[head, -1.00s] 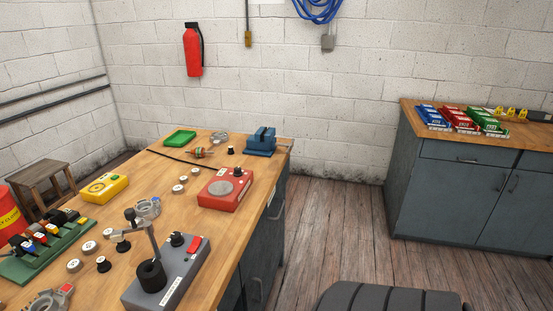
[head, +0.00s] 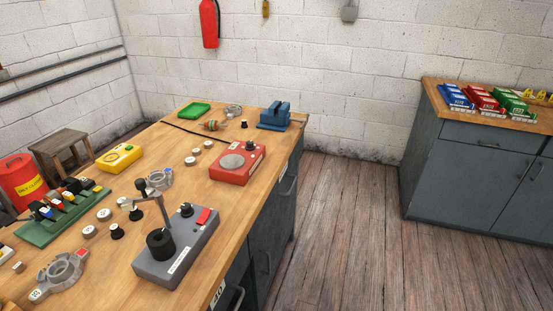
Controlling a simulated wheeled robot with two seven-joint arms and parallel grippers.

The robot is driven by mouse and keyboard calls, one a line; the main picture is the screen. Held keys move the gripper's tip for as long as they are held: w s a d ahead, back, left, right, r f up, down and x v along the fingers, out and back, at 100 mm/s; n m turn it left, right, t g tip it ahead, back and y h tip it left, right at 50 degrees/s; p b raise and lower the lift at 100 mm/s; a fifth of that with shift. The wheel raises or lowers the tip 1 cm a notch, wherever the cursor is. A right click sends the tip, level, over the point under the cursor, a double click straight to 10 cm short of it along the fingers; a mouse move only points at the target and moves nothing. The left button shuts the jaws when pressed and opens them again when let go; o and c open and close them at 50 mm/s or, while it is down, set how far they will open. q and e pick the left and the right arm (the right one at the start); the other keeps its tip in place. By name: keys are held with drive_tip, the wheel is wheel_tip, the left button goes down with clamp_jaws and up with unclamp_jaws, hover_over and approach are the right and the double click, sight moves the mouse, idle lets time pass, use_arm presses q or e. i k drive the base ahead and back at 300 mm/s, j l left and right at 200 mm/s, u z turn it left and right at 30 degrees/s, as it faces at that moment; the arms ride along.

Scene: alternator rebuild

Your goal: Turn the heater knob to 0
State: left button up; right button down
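A red box (head: 222,176) with a round grey plate on top stands on the wooden workbench near its right edge; it looks like the heater. A black knob (head: 251,146) sits at its back right corner. The knob's pointer and any markings are too small to read. A grey unit (head: 182,252) with a black cylinder, an upright post, a red switch and its own black knob (head: 186,210) stands nearer on the same bench. Neither of my grippers is in view.
The workbench (head: 225,225) holds a blue vise (head: 274,116), a green tray (head: 194,109), a yellow meter (head: 119,157), a green tool rack (head: 62,215) and several small parts. Wooden floor (head: 350,225) is open between the bench and the grey cabinet (head: 460,170) at right.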

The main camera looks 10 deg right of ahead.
sight(250, 146)
drive_tip(key=i+l+u, duration=0.45)
drive_tip(key=u, duration=0.2)
drive_tip(key=i+l+u, duration=0.3)
drive_tip(key=l, duration=0.15)
drive_tip(key=l+u, duration=0.35)
drive_tip(key=i+l+u, duration=0.1)
drive_tip(key=l+u, duration=0.55)
drive_tip(key=l, duration=0.2)
